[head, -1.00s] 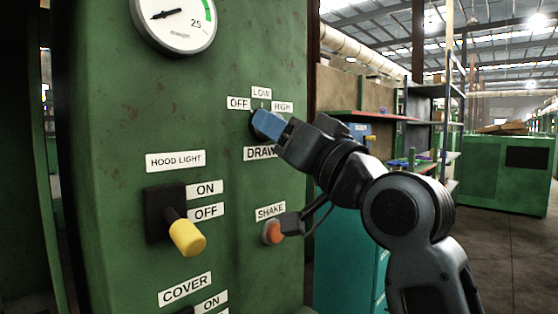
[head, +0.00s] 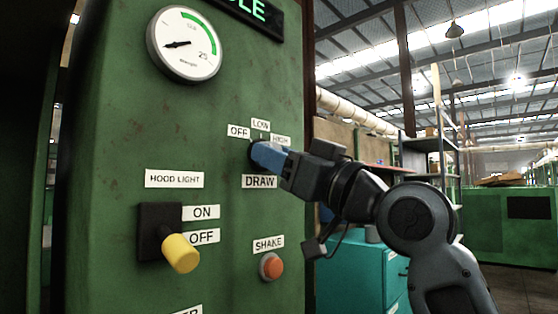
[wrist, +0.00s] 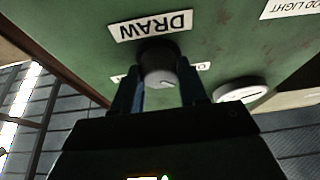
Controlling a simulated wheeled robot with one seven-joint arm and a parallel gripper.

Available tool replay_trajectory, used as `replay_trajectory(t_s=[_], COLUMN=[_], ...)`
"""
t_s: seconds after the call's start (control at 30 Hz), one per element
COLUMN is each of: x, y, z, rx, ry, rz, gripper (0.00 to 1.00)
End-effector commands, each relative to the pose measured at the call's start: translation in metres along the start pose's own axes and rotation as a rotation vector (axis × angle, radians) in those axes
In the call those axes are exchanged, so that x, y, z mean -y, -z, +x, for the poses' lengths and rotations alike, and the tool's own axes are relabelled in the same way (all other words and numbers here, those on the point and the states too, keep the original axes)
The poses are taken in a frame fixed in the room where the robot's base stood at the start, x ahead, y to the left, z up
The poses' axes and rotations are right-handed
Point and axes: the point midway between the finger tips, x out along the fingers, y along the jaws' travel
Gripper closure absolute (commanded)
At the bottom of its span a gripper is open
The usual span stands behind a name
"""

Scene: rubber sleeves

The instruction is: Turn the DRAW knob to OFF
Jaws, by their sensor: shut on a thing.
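The DRAW knob (wrist: 158,68) is a dark round knob on the green panel, seen between my fingers in the wrist view. In the head view my blue fingers mostly cover it. The labels OFF (head: 238,131), LOW (head: 261,125) and HIGH (head: 281,141) sit above it, and the DRAW label (head: 259,182) below. My gripper (head: 266,155) reaches in from the right and is shut on the knob; it also shows in the wrist view (wrist: 160,84). The knob's pointing direction is hidden in the head view and unclear in the wrist view.
An orange SHAKE button (head: 271,266) is below the knob. A yellow-handled HOOD LIGHT switch (head: 181,253) juts out at lower left. A round gauge (head: 185,44) is at upper left. A teal cabinet (head: 362,275) stands right of the panel.

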Motion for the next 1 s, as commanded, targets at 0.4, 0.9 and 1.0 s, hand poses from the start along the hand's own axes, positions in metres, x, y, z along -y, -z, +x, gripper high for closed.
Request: replay_trajectory(t_s=[0.4, 0.9, 1.0], x=[0.000, -0.001, -0.001], y=[0.000, -0.001, -0.001], z=[0.000, -0.030, -0.047], rx=[0.000, 0.000, -0.001], ry=[-0.001, -0.004, -0.003], rz=[0.000, 0.000, 0.000], gripper=[0.33, 0.33, 0.33])
